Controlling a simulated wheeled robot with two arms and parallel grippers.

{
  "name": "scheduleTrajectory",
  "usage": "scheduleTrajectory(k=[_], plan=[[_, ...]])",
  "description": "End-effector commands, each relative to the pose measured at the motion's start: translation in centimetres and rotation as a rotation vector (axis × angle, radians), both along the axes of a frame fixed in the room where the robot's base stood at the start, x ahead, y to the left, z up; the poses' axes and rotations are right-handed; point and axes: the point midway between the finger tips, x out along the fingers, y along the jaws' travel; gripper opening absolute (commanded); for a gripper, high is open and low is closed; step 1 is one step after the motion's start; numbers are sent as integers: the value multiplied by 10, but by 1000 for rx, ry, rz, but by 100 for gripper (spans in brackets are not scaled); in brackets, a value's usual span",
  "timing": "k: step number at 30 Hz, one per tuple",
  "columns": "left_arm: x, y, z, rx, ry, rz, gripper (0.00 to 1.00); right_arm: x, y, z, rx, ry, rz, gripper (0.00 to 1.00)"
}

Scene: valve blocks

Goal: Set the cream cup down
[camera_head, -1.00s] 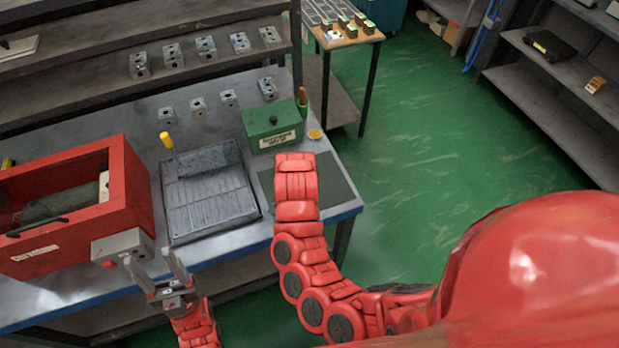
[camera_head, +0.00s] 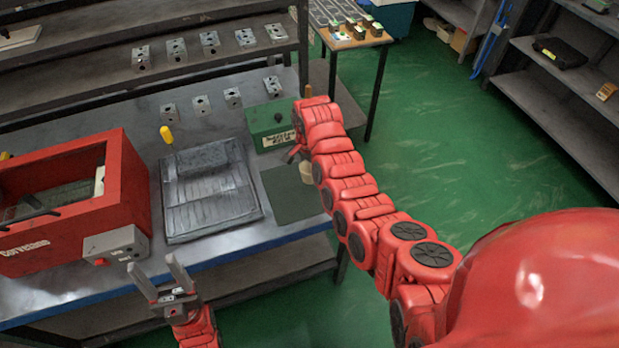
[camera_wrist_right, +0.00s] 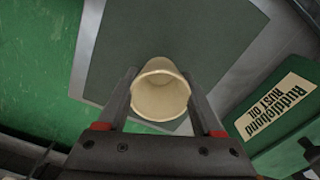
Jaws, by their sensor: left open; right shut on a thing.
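The cream cup (camera_wrist_right: 160,92) is between the fingers of my right gripper (camera_wrist_right: 162,100), its round opening facing the wrist camera. In the head view the cup (camera_head: 306,172) is a small pale shape, partly hidden by my right arm, near the back right part of the dark green mat (camera_head: 290,200). The mat (camera_wrist_right: 185,40) also fills the middle of the wrist view beyond the cup. I cannot tell whether the cup touches a surface. My left gripper (camera_head: 156,273) is open and empty in front of the bench's front edge.
A green rust oil box (camera_head: 268,122) stands close to the right gripper, also seen in the wrist view (camera_wrist_right: 280,115). A grey tray (camera_head: 210,195) lies left of the mat. A red machine (camera_head: 130,185) is at the left. Several metal blocks line the back. The mat's front looks clear.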

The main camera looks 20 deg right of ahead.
Motion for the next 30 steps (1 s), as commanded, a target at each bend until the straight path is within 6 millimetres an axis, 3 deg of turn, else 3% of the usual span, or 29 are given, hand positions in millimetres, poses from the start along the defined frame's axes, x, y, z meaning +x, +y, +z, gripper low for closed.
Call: scheduleTrajectory(k=[6, 11, 18, 30], plan=[[0, 0, 4, 0, 0, 0, 57, 4, -3, 0, 0, 1, -3, 13], [0, 0, 15, 0, 0, 0, 57, 2, -3, -18, 1, 7, -3, 13], [0, 0, 17, 0, 0, 0, 57, 4, -3, -33, 0, 1, -3, 13], [0, 0, 13, 0, 0, 0, 57, 4, -2, -39, 1, 0, -3, 13]])
